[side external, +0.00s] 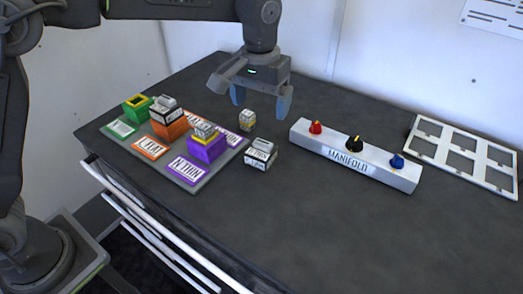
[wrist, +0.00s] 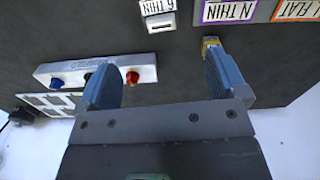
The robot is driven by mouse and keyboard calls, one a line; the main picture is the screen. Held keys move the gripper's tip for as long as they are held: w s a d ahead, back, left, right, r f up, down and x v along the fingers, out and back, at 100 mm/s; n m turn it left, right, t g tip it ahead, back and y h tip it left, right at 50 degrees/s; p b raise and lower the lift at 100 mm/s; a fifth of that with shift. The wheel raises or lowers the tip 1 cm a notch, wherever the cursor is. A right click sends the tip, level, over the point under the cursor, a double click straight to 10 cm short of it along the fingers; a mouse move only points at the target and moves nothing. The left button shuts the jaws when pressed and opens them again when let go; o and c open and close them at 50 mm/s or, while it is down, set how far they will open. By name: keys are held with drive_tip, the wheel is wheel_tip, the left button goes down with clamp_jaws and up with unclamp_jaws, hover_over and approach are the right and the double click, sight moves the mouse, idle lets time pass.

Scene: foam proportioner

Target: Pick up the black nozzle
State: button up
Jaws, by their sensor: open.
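No part is plainly marked as the black nozzle. A black knob (side external: 354,144) with a yellow mark sits between a red knob (side external: 316,127) and a blue knob (side external: 397,161) on the white manifold (side external: 375,173). A white-and-black labelled block (side external: 260,153) stands on the table; it also shows at the top of the wrist view (wrist: 158,15). A small grey-and-yellow block (side external: 247,120) stands behind it. My gripper (side external: 261,103) is open and empty above the table. In the wrist view, the small block shows just past the right finger's tip, partly hidden.
A grey board (side external: 205,181) at left holds green (side external: 137,107), orange (side external: 170,128) and purple (side external: 207,147) blocks beside labels. Smaller pieces top the orange and purple ones. A white frame (side external: 462,154) with openings lies at right. The front of the table is clear.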

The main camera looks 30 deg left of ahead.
sight(262, 143)
drive_tip(key=f, duration=1.4)
drive_tip(key=shift+w, duration=0.25)
drive_tip(key=c, duration=1)
